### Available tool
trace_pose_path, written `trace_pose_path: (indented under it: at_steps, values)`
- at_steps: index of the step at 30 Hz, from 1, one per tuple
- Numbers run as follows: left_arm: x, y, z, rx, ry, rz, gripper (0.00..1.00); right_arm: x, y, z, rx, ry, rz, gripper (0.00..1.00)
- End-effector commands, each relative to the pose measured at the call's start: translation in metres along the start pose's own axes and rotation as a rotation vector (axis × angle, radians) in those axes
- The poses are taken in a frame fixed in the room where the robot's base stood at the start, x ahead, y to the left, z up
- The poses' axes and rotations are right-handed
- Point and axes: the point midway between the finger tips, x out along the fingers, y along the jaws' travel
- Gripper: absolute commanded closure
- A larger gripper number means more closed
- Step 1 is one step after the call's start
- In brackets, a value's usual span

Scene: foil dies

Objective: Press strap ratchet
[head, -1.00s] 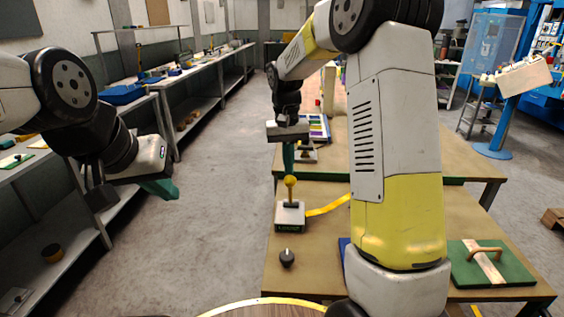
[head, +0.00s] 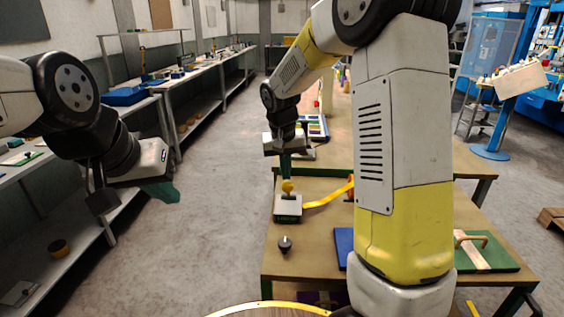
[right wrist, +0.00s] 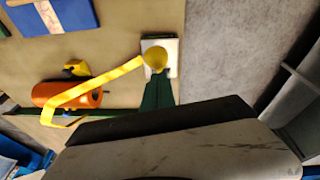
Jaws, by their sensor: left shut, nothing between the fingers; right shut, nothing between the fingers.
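The strap ratchet (head: 288,209) is a small pale-topped, green-sided block on the table, with a yellow ball knob (head: 287,187) on a dark stem. A yellow strap (head: 328,196) runs from it to the right. My right gripper (head: 286,177) is shut and empty, its green fingers pointing down at the knob and seeming to touch its top. In the right wrist view, the shut fingers (right wrist: 157,92) end at the yellow ball (right wrist: 155,58), with the strap (right wrist: 95,90) beside it. My left gripper (head: 163,191) is shut and empty, over the aisle left of the table.
A black knob (head: 285,244) stands in front of the ratchet. A blue pad (head: 344,246) and a green board with a handle (head: 489,250) lie to the right. In the right wrist view, an orange cylinder (right wrist: 80,95) lies near the strap.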

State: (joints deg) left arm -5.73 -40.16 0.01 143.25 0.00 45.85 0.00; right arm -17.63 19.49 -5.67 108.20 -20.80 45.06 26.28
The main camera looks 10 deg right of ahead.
Motion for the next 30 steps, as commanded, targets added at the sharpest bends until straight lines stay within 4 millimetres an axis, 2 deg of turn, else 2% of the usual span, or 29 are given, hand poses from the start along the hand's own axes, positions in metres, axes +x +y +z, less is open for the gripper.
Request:
trace_pose_path:
  at_steps: [9, 15, 30]
  values:
    - [0.000, 0.000, 0.000, 0.000, -0.001, 0.000, 1.00, 0.020, -0.009, 0.042, -0.001, -0.010, 0.000, 1.00]
    - [0.000, 0.000, 0.000, 0.000, -0.001, 0.000, 1.00, 0.035, -0.014, 0.063, -0.002, -0.011, 0.000, 1.00]
    - [0.000, 0.000, 0.000, 0.000, -0.001, 0.000, 1.00, 0.060, -0.018, 0.086, 0.000, -0.017, 0.002, 1.00]
